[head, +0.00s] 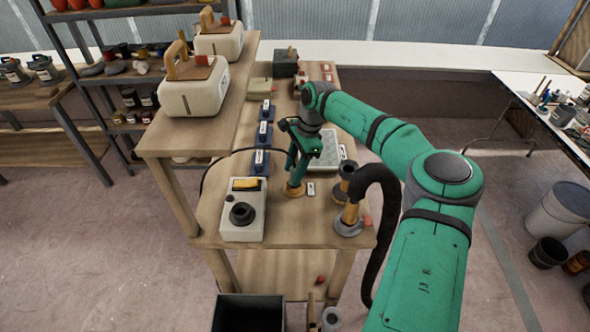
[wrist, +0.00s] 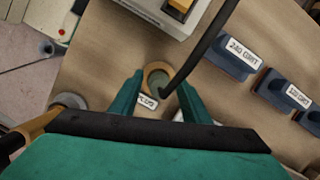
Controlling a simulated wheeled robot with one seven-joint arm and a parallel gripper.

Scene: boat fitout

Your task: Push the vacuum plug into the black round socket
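The black round socket (head: 242,213) is on top of a pale box (head: 239,231) with a yellow part, at the table's front left. In the wrist view only the box's edge and its yellow part (wrist: 179,8) show.
A thick black hose (head: 378,190) with a tan cuff (head: 351,213) stands to the right. Several blue labelled blocks (head: 262,140) line the table's left side. A raised shelf (head: 195,130) holds two cream appliances. A bare strip lies between box and gripper.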

